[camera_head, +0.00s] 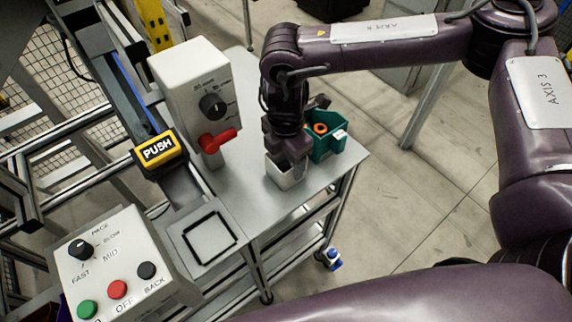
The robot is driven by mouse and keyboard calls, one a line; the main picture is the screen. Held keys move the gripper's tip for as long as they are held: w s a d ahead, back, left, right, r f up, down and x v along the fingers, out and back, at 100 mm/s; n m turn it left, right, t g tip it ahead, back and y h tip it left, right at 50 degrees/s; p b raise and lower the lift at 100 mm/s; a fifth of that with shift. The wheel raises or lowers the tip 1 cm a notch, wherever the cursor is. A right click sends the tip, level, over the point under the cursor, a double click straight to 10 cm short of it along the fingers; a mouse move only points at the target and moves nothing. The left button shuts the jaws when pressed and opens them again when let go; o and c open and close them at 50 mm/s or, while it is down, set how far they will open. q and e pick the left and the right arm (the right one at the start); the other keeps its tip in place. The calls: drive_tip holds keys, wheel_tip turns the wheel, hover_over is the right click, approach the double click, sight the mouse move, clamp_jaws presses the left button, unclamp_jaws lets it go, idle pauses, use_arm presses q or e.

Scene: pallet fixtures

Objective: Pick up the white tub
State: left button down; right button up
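The white tub (285,178) stands upright on the grey metal table, near its front edge. My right gripper (288,160) comes down from above, and its fingers are right at the tub's top, overlapping its rim in the view. The fingers hide part of the rim and the tub's inside. I cannot tell whether they touch the tub or grip it. My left gripper is not in view.
A teal bin (327,145) with orange items stands just right of the gripper. A white switch box (190,85) with a red handle stands at the left. A yellow PUSH block (158,150), a square frame (209,238) and a button panel (110,262) are nearer left.

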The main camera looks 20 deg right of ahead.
drive_tip(key=c, duration=0.3)
drive_tip(key=shift+c, duration=0.3)
drive_tip(key=shift+r, duration=0.15)
drive_tip(key=shift+w+r, duration=0.1)
drive_tip(key=shift+r, duration=0.2)
wheel_tip(320, 180, up, 24)
drive_tip(key=p, duration=0.5)
drive_tip(key=shift+p, duration=0.3)
drive_tip(key=shift+r, duration=0.1)
